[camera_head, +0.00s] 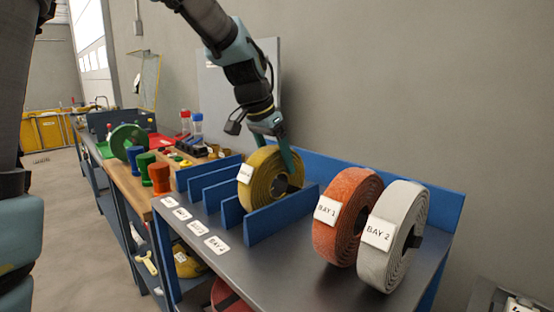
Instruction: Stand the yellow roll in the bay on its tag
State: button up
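The yellow roll (262,182) stands upright on the dark bench top, in the rightmost slot between the blue dividers (282,214). Its white tag (245,173) faces the front left, and its writing is too small to read. My gripper (276,148) reaches down from above at the top of the roll. One finger shows along the roll's right side; the other is mostly hidden. I cannot tell whether the fingers press on the roll. Several white bay labels (182,213) lie along the front edge; the nearest seems to read BAY 4 (216,245).
The slots left of the yellow roll look empty. A blue back panel (432,199) runs behind. Green and orange spools (158,178) stand further left.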

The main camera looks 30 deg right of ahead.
jog(key=shift+r, duration=0.25)
jog(key=b+v, duration=0.1)
jog(key=v, duration=1)
jog(key=shift+a+r, duration=0.25)
jog(key=shift+r, duration=0.1)
jog(key=w+a+f+n+y, duration=0.1)
jog(key=w+a+f+n, duration=0.2)
jog(key=a+f, duration=0.4)
jog(key=w+a+f+n+y, duration=0.1)
jog(key=w+a+f+n, duration=0.15)
jog(key=a+f, duration=0.45)
jog(key=s+a+f+n, duration=0.2)
jog(key=a+f, duration=0.2)
jog(key=a, duration=0.2)
jog(key=s+a+f+n+y, duration=0.1)
jog(key=s+a+f+n, duration=0.2)
jog(key=a, duration=0.4)
jog(key=s+a+f+n+y, duration=0.1)
jog(key=s+a+f+n, duration=0.1)
jog(key=a+f, duration=0.3)
jog(key=shift+s+a+f+n, duration=0.15)
jog(key=shift+a+n, duration=0.25)
jog(key=shift+a, duration=0.2)
jog(key=shift+s+a+r+n, duration=0.1)
jog(key=shift+s+a+n, duration=0.1)
jog(key=shift+a+n, duration=0.3)
